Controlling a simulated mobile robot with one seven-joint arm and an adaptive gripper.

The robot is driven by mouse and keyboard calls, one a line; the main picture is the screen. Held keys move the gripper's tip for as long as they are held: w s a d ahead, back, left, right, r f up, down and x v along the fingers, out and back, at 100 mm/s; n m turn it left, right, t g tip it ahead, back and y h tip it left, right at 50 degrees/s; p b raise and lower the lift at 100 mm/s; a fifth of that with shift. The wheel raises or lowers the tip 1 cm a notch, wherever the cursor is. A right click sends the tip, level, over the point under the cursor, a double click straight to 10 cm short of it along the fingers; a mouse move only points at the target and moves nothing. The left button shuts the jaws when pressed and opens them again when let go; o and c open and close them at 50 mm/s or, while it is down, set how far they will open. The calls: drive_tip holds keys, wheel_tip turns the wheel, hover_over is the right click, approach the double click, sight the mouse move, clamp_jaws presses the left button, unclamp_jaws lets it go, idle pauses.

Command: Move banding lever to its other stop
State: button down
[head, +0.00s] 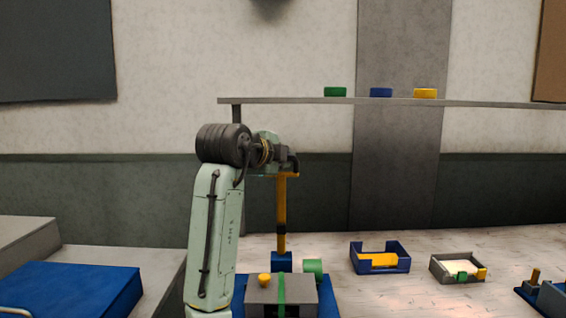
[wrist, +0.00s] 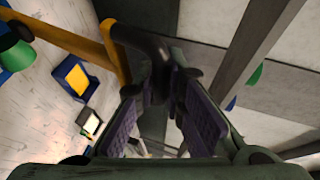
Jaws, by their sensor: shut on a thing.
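The banding lever (head: 281,205) is a yellow bar standing nearly upright, with a dark band low on it, rising from a blue base block (head: 281,262). A short yellow crosspiece and dark grip (head: 292,160) are at its top. In the wrist view the lever's yellow bar (wrist: 60,35) runs in from upper left to a black grip (wrist: 145,42). My gripper (head: 282,158) is at the lever's top in the head view. In the wrist view its purple-padded fingers (wrist: 163,95) are shut around the end of the black grip. The exact contact is partly hidden.
Beside the lever base are a grey box (head: 262,291) with a green strap, a yellow knob and a green cylinder (head: 313,268). A blue tray (head: 401,264) and grey tray (head: 445,272) lie right. A shelf (head: 300,101) runs behind my arm. Bare worktop (head: 515,243) shows at right.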

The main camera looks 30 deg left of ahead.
drive_tip(key=shift+w+a, duration=0.1)
drive_tip(key=shift+w, duration=0.1)
drive_tip(key=shift+r, duration=0.1)
drive_tip(key=c, duration=1.8)
unclamp_jaws()
drive_tip(key=shift+w+a, duration=0.1)
drive_tip(key=shift+w, duration=0.1)
drive_tip(key=shift+o, duration=0.8)
drive_tip(key=shift+s, duration=0.1)
drive_tip(key=shift+s, duration=0.1)
drive_tip(key=v, duration=1.2)
